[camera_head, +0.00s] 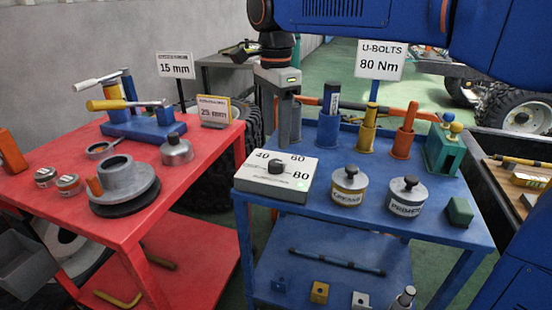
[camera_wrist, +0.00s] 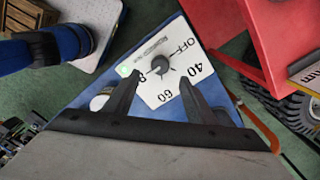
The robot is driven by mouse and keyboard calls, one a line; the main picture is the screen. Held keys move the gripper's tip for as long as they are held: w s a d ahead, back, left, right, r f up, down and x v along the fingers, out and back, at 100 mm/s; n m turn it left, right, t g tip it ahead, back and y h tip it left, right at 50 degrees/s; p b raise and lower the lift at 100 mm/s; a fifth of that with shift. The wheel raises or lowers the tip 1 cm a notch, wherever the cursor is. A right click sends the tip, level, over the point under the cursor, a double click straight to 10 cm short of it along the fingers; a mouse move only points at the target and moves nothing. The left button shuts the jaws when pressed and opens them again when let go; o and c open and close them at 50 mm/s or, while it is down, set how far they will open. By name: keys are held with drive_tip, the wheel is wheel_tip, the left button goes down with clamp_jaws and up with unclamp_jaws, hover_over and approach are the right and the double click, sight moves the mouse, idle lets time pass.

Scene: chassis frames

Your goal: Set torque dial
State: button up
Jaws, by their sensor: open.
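The torque dial box (camera_head: 262,185) is a pale box on the left of the blue cart, marked 40, 60 and 80. Its black knob (camera_head: 275,167) stands in the middle of the top. The wrist view shows the box face (camera_wrist: 189,58) with OFF, 40, 60 and part of 80, and the knob (camera_wrist: 161,67). I cannot tell which mark the knob points to. A small green spot lies near the 80. My gripper (camera_wrist: 158,84) is open and empty, its fingers spread over the dial face, with the knob just beyond the gap. A sign (camera_head: 380,60) reads U-BOLTS 80 Nm.
Two lidded tins, GREASE (camera_head: 349,191) and PRIMER (camera_head: 407,196), stand right of the dial box. Upright holders with coloured handles and a green block (camera_head: 460,211) are also on the blue cart (camera_head: 330,222). A red cart (camera_head: 135,218) with tools stands left, across a gap.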

sight(275, 162)
wheel_tip(275, 162, down, 8)
drive_tip(key=shift+f, duration=0.1)
idle(0.4)
drive_tip(key=c, duration=1)
drive_tip(key=shift+c, duration=0.2)
